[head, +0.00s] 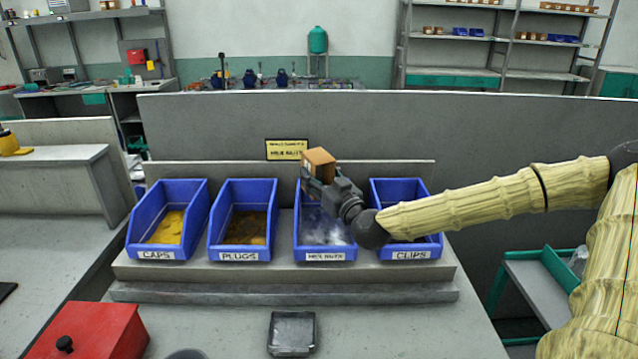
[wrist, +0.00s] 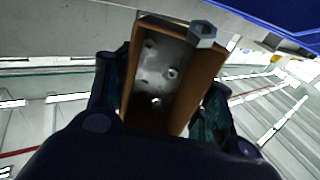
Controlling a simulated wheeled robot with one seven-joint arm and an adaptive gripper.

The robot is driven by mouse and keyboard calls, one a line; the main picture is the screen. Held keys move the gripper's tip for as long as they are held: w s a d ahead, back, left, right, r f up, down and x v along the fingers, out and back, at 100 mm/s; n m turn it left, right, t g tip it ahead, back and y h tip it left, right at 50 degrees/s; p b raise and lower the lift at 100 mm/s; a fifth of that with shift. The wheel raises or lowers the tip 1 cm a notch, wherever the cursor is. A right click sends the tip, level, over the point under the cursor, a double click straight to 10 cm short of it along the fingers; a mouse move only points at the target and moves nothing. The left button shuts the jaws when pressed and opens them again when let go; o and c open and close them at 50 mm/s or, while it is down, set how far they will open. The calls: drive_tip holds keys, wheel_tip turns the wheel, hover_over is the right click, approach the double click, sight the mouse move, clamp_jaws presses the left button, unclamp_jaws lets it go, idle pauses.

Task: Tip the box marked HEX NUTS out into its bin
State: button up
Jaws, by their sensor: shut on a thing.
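A small brown box (head: 319,162) is held up over the back part of the blue HEX NUTS bin (head: 325,257). My gripper (head: 318,181) is shut on it. In the wrist view the open box (wrist: 205,95) sits between the two fingers (wrist: 165,100), with a few grey nuts (wrist: 157,102) on its pale inner floor. One larger-looking hex nut (wrist: 202,34) shows at the mouth; I cannot tell whether it touches the rim. The bin holds greyish contents, partly hidden by my arm. The box's marking cannot be read.
Blue bins CAPS (head: 156,255) and PLUGS (head: 239,256) stand to the left; CLIPS (head: 411,255), partly behind my arm, stands to the right. A yellow sign (head: 286,149) stands behind. A red box (head: 85,336) and a dark tray (head: 291,334) are in front.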

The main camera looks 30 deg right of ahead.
sight(324, 160)
drive_tip(key=shift+s+r+t+b, duration=0.1)
drive_tip(key=shift+s+t+b, duration=0.5)
drive_tip(key=shift+b, duration=1.45)
drive_tip(key=shift+s+t+b, duration=0.2)
drive_tip(key=shift+t+b, duration=0.75)
drive_tip(key=shift+b, duration=1.15)
drive_tip(key=shift+s+r+t+b, duration=0.1)
drive_tip(key=shift+s+t+b, duration=0.5)
drive_tip(key=shift+b, duration=1.45)
drive_tip(key=shift+w+r, duration=0.15)
drive_tip(key=shift+w, duration=0.05)
drive_tip(key=shift+r+p, duration=2.35)
drive_tip(key=shift+r, duration=0.15)
drive_tip(key=shift+r+p, duration=0.25)
drive_tip(key=shift+p, duration=0.8)
drive_tip(key=shift+g+p, duration=0.25)
drive_tip(key=shift+p, duration=0.2)
drive_tip(key=g+p, duration=0.1)
drive_tip(key=p, duration=0.4)
drive_tip(key=r+g+p, duration=0.1)
drive_tip(key=g+p, duration=0.1)
drive_tip(key=p, duration=0.4)
drive_tip(key=shift+g+p, duration=0.3)
drive_tip(key=shift+p, duration=0.7)
drive_tip(key=shift+f+p, duration=0.2)
drive_tip(key=shift+p, duration=0.3)
